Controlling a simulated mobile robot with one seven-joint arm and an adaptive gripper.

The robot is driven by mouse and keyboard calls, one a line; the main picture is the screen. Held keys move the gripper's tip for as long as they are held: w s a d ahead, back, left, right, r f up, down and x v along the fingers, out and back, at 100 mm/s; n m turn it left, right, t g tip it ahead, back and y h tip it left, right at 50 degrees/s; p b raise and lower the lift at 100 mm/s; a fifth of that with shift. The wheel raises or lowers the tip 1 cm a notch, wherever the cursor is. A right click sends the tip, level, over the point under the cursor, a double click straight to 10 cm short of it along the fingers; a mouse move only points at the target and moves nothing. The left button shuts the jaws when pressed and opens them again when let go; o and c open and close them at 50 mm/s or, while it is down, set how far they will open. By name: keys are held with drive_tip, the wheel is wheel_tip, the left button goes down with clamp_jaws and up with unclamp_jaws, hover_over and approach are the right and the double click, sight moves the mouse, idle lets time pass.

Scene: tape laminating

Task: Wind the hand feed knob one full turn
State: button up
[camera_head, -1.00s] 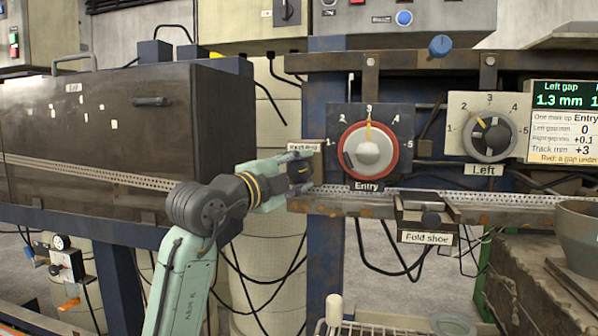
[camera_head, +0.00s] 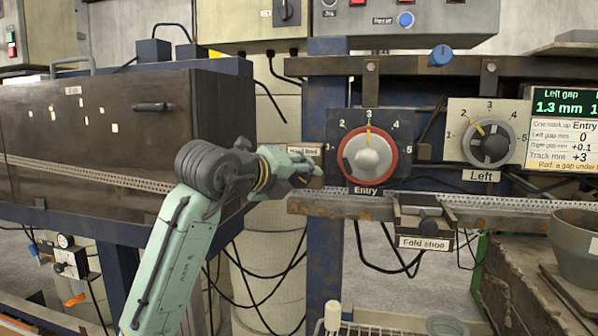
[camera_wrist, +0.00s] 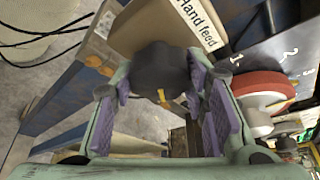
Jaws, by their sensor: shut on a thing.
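The hand feed knob (camera_wrist: 158,68) is dark with a small yellow mark. In the wrist view it sits between the purple finger pads, below the "Hand feed" label (camera_wrist: 200,22). My gripper (camera_wrist: 160,95) is shut on it. In the head view my gripper (camera_head: 308,170) is at the left end of the rail, just under the small label plate (camera_head: 303,150). The fingers hide most of the knob there.
The red-ringed Entry dial (camera_head: 367,157) is close to the right of my gripper, with the Left dial (camera_head: 490,145) beyond. The fold shoe (camera_head: 425,222) is below on the rail (camera_head: 350,207). A dark cabinet (camera_head: 100,140) stands left of my arm.

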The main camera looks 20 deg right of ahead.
drive_tip(key=shift+m+y, duration=0.3)
drive_tip(key=shift+m, duration=0.2)
drive_tip(key=shift+p, duration=0.3)
drive_tip(key=o, duration=1.1)
drive_tip(key=shift+o, duration=0.2)
drive_tip(key=v, duration=1.2)
drive_tip(key=shift+s+d+r, duration=0.1)
